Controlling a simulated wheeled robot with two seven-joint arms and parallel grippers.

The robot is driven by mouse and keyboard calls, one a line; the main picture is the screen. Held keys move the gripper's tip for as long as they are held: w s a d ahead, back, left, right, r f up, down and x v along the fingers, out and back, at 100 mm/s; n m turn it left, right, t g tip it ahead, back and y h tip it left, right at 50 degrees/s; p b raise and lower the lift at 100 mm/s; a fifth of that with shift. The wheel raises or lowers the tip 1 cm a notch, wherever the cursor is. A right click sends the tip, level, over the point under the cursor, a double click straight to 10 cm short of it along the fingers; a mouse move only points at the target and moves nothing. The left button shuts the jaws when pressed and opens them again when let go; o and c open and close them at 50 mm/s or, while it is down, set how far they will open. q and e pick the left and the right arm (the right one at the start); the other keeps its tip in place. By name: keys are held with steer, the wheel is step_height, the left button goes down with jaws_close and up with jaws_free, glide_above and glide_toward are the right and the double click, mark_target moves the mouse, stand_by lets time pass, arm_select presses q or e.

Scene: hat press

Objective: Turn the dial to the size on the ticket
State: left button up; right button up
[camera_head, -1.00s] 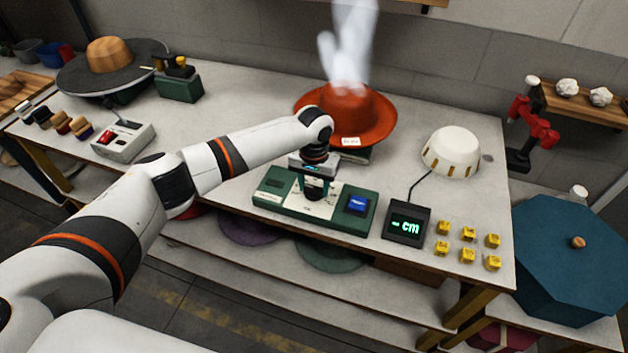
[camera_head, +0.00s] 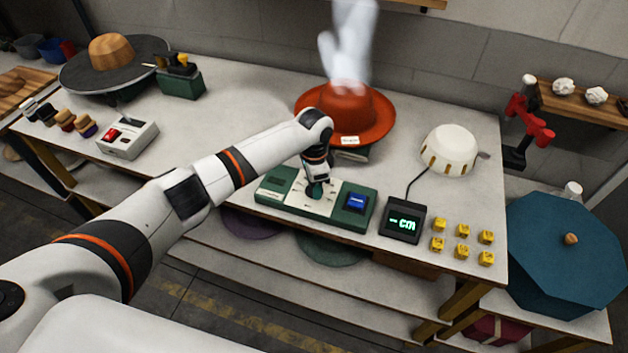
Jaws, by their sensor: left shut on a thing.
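The green control box (camera_head: 273,186) stands near the table's front edge, with a white dial face (camera_head: 324,206) in its middle and a blue button (camera_head: 356,202) at its right. My left gripper (camera_head: 316,186) points down and is shut on the dial knob (camera_head: 315,190) at the dial face. The gripper hides part of the knob, and the marks are too small to read. The ticket (camera_head: 349,140) is a small white tag at the front brim of the orange hat (camera_head: 345,112), behind the box. Its print is not legible. My right gripper is not in view.
A black display (camera_head: 403,221) showing "- cm" stands right of the box, near several yellow cubes (camera_head: 462,230). A cream ribbed bowl-like piece (camera_head: 449,150) is behind them. White steam (camera_head: 348,45) rises above the hat. A grey device with a red switch (camera_head: 128,138) stands left.

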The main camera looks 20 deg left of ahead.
arm_select(q)
steer(key=shift+m, duration=2.1)
steer(key=shift+w, duration=0.1)
steer(key=o, duration=1)
steer(key=shift+r+b, duration=1.35)
steer(key=shift+r, duration=4.7)
